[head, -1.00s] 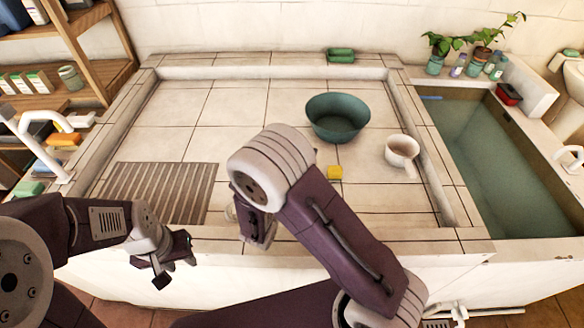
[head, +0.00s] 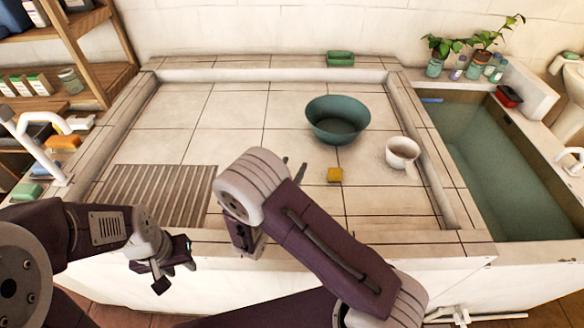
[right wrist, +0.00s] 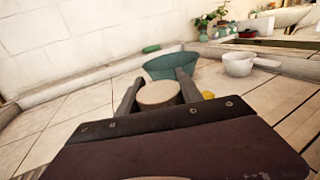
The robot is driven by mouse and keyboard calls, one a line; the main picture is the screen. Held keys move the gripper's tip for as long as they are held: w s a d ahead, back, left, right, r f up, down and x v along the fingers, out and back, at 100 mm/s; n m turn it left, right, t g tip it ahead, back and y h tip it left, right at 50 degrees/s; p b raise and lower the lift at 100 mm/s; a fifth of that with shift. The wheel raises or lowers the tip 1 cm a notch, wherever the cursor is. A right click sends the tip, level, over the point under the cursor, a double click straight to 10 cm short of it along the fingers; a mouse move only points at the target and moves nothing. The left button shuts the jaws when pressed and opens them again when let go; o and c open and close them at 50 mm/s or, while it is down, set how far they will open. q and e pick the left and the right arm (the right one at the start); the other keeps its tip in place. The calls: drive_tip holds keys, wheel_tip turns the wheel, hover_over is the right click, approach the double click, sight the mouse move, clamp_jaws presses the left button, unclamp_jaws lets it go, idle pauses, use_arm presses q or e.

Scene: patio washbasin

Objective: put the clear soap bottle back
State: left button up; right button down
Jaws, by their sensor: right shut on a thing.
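My right gripper (right wrist: 159,78) is shut on a round thing with a pale beige top (right wrist: 159,94), seen between its fingers in the right wrist view. The lower part of this thing is hidden, so I cannot tell whether it is the clear soap bottle. In the head view my right arm hides most of that gripper; only a dark finger (head: 300,173) shows above the tiled basin top. My left gripper (head: 176,273) is open and empty in front of the basin's front wall. Small bottles (head: 459,67) stand on the ledge at the back right.
A teal bowl (head: 338,120), a white cup with a handle (head: 402,153) and a yellow block (head: 335,175) are on the tiles. A slatted drain board (head: 160,192) lies at left. A water tank (head: 490,160) is at right, wooden shelves (head: 95,80) at left. The back-left tiles are clear.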

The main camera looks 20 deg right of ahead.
drive_tip(key=c, duration=0.8)
unclamp_jaws()
drive_tip(key=shift+s+a+r, duration=0.1)
drive_tip(key=shift+a, duration=0.05)
drive_tip(key=v, duration=1.1)
drive_tip(key=shift+s+a, duration=0.25)
drive_tip(key=shift+d, duration=0.1)
